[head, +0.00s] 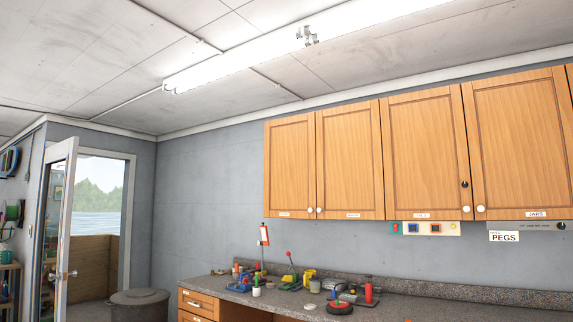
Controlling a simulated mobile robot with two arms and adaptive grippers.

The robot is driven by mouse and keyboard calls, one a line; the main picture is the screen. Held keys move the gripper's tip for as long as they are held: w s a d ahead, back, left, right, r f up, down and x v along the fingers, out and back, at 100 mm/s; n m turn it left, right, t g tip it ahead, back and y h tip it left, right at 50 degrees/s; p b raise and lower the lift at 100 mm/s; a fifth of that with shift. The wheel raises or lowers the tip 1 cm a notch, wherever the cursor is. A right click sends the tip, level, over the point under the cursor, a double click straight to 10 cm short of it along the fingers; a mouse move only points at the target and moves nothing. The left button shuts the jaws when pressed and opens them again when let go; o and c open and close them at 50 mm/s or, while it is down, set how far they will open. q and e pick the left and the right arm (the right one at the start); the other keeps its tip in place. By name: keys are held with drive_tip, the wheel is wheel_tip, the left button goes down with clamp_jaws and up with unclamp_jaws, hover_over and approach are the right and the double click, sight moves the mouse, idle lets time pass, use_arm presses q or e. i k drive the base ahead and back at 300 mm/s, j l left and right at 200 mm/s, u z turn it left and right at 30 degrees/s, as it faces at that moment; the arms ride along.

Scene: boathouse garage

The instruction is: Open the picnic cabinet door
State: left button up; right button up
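A row of wooden wall cabinets hangs on the grey wall at the right, and all its doors look shut. From left to right I see a first door (289,165), a second door (348,160), a third door (424,155) and a fourth door (518,143). Each has a small white round knob low on one edge and a label at the bottom. The fourth label (536,214) reads JARS. The other labels are too small to read, so I cannot tell which door is the picnic cabinet's. Neither gripper is in view.
A stone-look counter (420,305) with tools, a red bottle (368,291) and clamps runs below the cabinets. A PEGS sign (504,237) hangs under them. A dark lidded bin (138,304) and an open white door (62,230) stand at the left.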

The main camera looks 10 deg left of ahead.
sight(290, 177)
drive_tip(key=i+j+u, duration=0.25)
drive_tip(key=i, duration=0.25)
drive_tip(key=i+u, duration=0.2)
drive_tip(key=i, duration=0.3)
